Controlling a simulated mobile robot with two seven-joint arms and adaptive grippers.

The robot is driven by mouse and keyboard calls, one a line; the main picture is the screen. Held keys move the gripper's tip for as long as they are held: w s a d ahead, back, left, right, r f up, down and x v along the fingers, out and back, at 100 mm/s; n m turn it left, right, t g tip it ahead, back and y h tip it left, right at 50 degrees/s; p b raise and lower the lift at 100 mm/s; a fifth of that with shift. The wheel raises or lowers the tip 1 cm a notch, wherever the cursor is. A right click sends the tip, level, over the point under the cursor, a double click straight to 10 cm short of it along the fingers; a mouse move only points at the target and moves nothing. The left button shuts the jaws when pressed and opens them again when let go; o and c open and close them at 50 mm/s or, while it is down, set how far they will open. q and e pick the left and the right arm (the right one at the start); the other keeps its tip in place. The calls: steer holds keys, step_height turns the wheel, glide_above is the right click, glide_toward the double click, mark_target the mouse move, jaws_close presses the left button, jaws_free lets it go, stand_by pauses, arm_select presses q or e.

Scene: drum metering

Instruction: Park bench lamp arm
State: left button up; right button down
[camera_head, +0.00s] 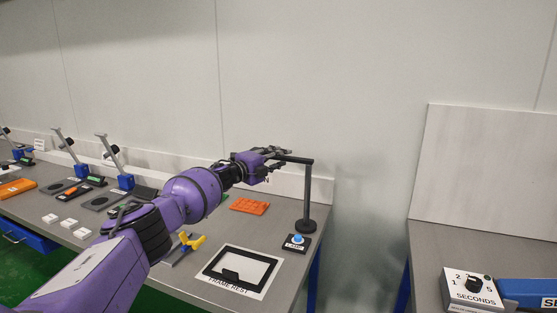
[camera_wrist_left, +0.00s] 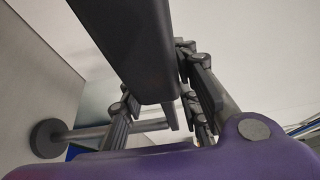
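The bench lamp has a black upright post (camera_head: 308,190) on a round base (camera_head: 305,226) at the bench's right end. Its dark horizontal arm (camera_head: 299,160) reaches left from the post top. My left gripper (camera_head: 276,158) is at the free end of that arm, fingers spread on either side. In the left wrist view the lamp arm (camera_wrist_left: 125,45) is a large dark bar close to the camera, in front of the fingers (camera_wrist_left: 158,98); the post and base (camera_wrist_left: 46,138) show at left. Contact with the arm is hard to tell. My right gripper is out of view.
A black-framed mat marked FRAME REST (camera_head: 262,287), a blue button on a LAMP plate (camera_head: 297,240), an orange tray (camera_head: 249,206) and a yellow clamp handle (camera_head: 193,240) lie on the bench. A gap separates it from the right bench with a SECONDS dial (camera_head: 473,285).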

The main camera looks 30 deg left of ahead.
arm_select(q)
steer(key=shift+s+a, duration=0.2)
steer(key=shift+s, duration=0.3)
steer(key=s+a, duration=0.1)
steer(key=s, duration=0.9)
steer(key=shift+s+a, duration=0.4)
